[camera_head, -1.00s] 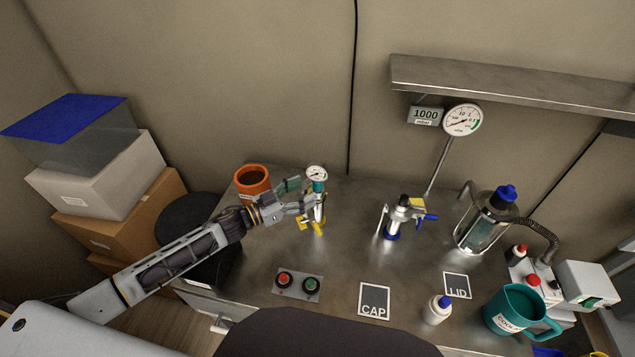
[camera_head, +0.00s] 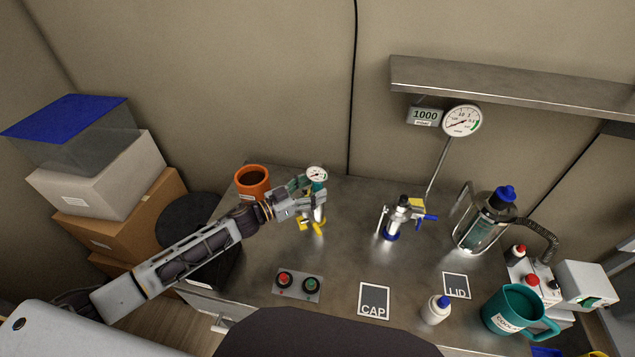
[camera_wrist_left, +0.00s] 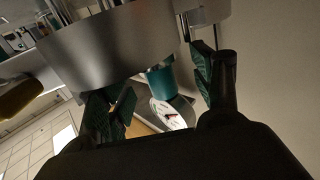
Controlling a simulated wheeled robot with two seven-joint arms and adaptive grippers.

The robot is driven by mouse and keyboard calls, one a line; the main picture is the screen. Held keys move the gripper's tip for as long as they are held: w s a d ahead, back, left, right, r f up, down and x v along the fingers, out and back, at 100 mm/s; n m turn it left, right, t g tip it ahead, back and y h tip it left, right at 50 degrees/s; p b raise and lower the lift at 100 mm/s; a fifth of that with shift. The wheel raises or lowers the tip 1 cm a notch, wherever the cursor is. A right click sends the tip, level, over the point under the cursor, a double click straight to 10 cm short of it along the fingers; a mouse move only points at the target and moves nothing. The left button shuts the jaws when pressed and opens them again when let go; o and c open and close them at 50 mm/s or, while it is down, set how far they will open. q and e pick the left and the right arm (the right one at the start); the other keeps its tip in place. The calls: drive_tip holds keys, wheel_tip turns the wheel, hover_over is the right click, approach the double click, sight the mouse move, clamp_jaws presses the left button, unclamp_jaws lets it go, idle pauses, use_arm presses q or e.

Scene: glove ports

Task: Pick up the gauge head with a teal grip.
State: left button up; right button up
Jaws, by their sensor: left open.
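The gauge head (camera_head: 316,176) has a round white dial on top and a teal grip below it. It stands upright on a metal stand with a yellow base (camera_head: 312,225) at the middle left of the bench. My left gripper (camera_head: 312,197) is open, with its fingers around or right beside the teal grip; contact cannot be told. In the left wrist view the teal grip (camera_wrist_left: 160,80) and the dial (camera_wrist_left: 168,113) show between the two dark green finger pads. My right gripper is not in view.
An orange pot (camera_head: 252,180) stands just behind my left gripper. A button box (camera_head: 298,284) lies in front. The bench between is clear.

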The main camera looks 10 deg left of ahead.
use_arm(q)
drive_tip(key=shift+w+d, duration=0.7)
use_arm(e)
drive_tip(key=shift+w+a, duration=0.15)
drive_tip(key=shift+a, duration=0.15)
use_arm(q)
drive_tip(key=shift+c, duration=0.5)
drive_tip(key=c, duration=1.3)
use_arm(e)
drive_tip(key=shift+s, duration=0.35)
use_arm(q)
drive_tip(key=shift+r, duration=0.1)
drive_tip(key=shift+r, duration=0.1)
